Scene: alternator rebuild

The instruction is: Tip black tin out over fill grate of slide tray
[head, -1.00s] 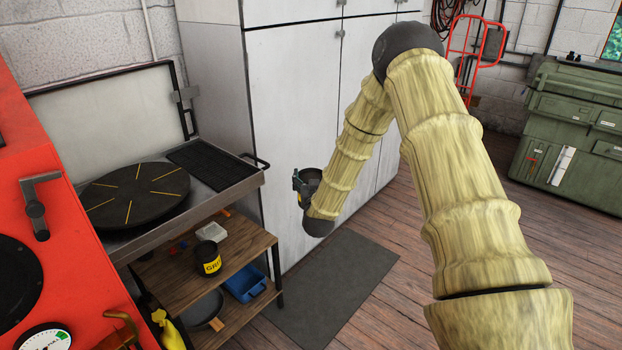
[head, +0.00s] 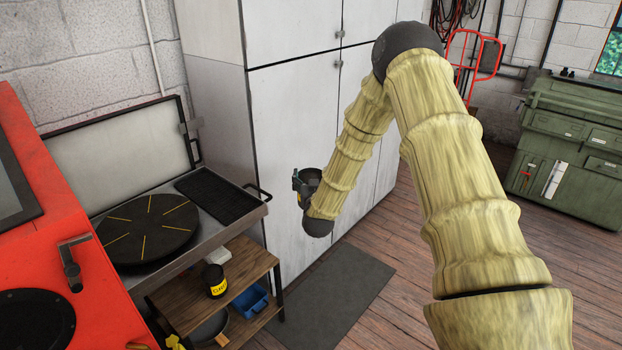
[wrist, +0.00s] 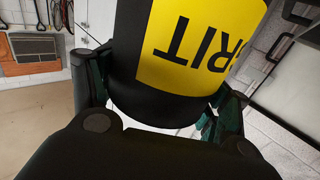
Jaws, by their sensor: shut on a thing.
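A black tin (head: 311,177) with a yellow label is held in my gripper (head: 302,186), upright or nearly so, in front of the tall grey cabinet. In the wrist view the tin (wrist: 210,45) fills the middle, its label lettering inverted, with my gripper (wrist: 158,98) shut around it. The tin's contents cannot be seen. The slide tray (head: 240,219) is the grey metal tray to the left of my gripper. Its black fill grate (head: 218,194) lies at the tray's right end, apart from the tin.
A black disc with yellow lines (head: 148,230) sits left of the grate. A second yellow-labelled black tin (head: 215,280) stands on the wooden shelf (head: 190,305) below, above a blue bin (head: 250,300). A red machine (head: 35,220) is at left. Floor around the grey mat (head: 335,295) is open.

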